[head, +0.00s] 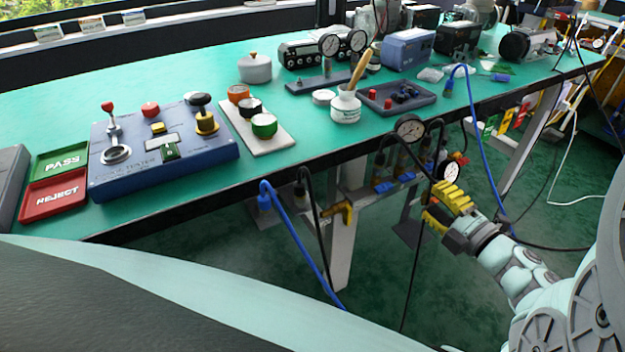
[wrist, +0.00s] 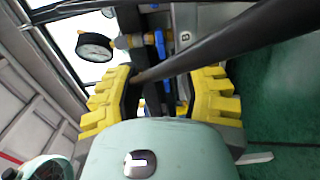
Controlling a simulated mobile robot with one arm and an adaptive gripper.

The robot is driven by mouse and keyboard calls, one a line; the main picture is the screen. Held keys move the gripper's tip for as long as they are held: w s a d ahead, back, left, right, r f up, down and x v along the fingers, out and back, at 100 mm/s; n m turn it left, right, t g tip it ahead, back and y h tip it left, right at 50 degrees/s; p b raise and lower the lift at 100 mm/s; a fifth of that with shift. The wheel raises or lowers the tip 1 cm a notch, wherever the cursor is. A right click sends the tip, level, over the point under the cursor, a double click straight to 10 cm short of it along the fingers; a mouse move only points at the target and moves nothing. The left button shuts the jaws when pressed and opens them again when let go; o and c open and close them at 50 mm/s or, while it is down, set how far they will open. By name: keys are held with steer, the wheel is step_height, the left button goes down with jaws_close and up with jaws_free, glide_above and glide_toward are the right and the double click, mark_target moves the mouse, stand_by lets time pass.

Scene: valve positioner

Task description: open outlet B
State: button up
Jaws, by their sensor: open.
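A valve manifold hangs under the bench's front edge, with blue valve handles (head: 383,186), black hoses and dial gauges (head: 410,128). I cannot read which handle belongs to outlet B. My gripper (head: 440,205), with yellow ribbed fingers, is open just right of and below the manifold. In the wrist view, the gripper (wrist: 165,98) has its fingers apart, with a black hose (wrist: 215,48) crossing in front of or between them. A blue handle (wrist: 160,47) on a brass fitting shows beyond the fingertips, and a gauge (wrist: 95,46) is at upper left. The palm housing hides the lower middle.
Another blue hose (head: 478,140) hangs at right. The green bench top (head: 200,75) carries a control box (head: 160,150) and trays. Green floor lies below.

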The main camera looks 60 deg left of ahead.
mark_target(410, 180)
steer(key=a, duration=0.7)
steer(key=shift+w, duration=0.2)
steer(key=shift+o, duration=0.2)
jaws_close()
